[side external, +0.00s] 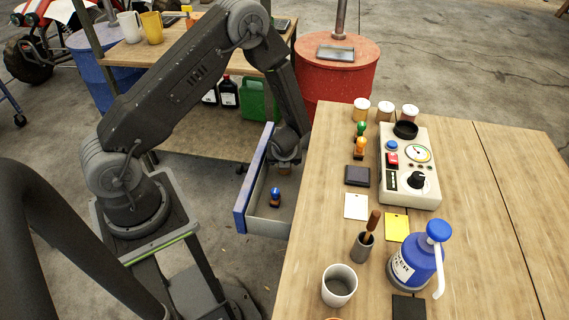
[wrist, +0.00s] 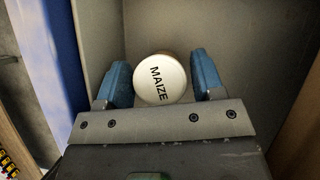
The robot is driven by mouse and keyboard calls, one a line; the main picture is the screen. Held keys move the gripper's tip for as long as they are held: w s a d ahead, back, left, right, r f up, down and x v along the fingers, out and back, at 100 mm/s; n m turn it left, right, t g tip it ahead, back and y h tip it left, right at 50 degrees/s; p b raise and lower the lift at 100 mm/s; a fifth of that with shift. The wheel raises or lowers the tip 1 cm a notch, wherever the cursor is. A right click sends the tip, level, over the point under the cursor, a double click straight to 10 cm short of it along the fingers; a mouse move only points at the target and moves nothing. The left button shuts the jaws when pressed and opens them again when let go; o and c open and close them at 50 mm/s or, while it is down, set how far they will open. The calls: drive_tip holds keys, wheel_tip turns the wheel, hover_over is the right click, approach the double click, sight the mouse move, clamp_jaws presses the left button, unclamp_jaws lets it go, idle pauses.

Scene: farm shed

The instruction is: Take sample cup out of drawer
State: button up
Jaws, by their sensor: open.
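The drawer (side external: 240,204) with a blue front is pulled out from the left side of the wooden table. My gripper (wrist: 162,82) is down inside the drawer. Its two blue fingers are open, one on each side of a sample cup (wrist: 160,78) with a white lid marked MAIZE. A small gap seems to show between the lid and the right finger; I cannot tell if the left finger touches. In the side view the cup (side external: 284,170) is mostly hidden under my wrist, and my fingertips are hidden there.
A blue-topped stamp (side external: 275,196) stands in the drawer nearer the camera. The drawer walls are close around my gripper.

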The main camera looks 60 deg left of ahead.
drive_tip(key=shift+c, duration=0.2)
drive_tip(key=c, duration=0.7)
drive_tip(key=shift+o, duration=0.2)
drive_tip(key=shift+r, duration=0.15)
